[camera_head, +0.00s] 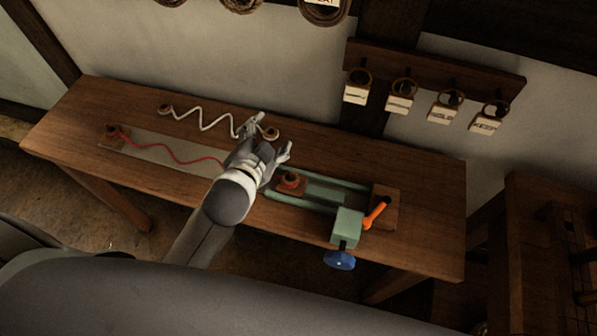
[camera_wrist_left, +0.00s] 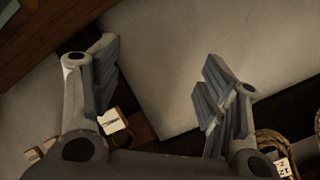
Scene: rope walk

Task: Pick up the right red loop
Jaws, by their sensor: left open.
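A red rope (camera_head: 170,155) runs in waves along a pale strip on the bench, from a red loop on a wooden post (camera_head: 112,131) at the left. Its right part passes behind my left arm. A red loop on a wooden post (camera_head: 290,179) shows just right of my left wrist, on the green slide. My left gripper (camera_head: 273,134) is open and empty, above the bench and up-left of that right loop. My right gripper is not in view.
A white rope (camera_head: 205,120) lies behind the red one, its right peg (camera_head: 270,133) near my left fingers.

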